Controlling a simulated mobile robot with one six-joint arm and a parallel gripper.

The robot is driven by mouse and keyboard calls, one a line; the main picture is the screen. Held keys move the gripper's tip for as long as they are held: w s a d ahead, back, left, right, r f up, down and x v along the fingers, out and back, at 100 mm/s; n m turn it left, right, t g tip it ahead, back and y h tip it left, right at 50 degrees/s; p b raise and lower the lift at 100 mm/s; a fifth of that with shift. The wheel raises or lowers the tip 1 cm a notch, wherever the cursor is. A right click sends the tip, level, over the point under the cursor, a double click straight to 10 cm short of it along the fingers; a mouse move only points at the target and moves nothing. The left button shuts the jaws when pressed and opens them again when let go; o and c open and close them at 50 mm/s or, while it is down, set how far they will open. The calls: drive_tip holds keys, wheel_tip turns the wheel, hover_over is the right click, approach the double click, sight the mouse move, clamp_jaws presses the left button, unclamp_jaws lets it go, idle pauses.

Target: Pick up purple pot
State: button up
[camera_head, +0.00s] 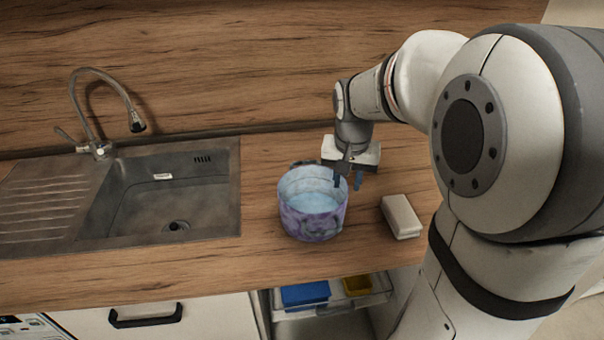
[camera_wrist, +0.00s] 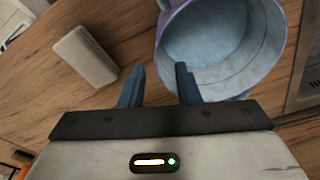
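The purple pot (camera_head: 311,222) stands upright on the wooden counter, right of the sink. It has a mottled purple outside and a pale blue inside, and looks empty. In the wrist view the pot (camera_wrist: 166,45) fills the upper right, with its open mouth facing the camera. My gripper (camera_head: 349,181) is above the counter at the pot's back right rim. Its two blue fingers are apart in the wrist view (camera_wrist: 160,75), with a gap between them. The right finger overlaps the pot's rim in that picture; I cannot tell whether they touch. Nothing is clearly held.
A pale block (camera_head: 401,216) lies on the counter (camera_head: 262,262) right of the pot; it also shows in the wrist view (camera_wrist: 85,56). A grey sink (camera_head: 160,195) with a tap (camera_head: 101,150) is on the left. The wooden splashback (camera_head: 230,65) rises behind. An open drawer (camera_head: 335,300) is below.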

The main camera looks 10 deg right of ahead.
drive_tip(key=shift+w+d+f, duration=0.1)
drive_tip(key=shift+w+f, duration=0.15)
drive_tip(key=shift+f, duration=0.1)
drive_tip(key=f, duration=0.4)
drive_tip(key=w+f, duration=0.1)
drive_tip(key=f, duration=0.2)
drive_tip(key=shift+w+d+p, duration=0.1)
drive_tip(key=shift+d+p, duration=0.05)
drive_tip(key=shift+p, duration=0.2)
clamp_jaws()
idle(0.8)
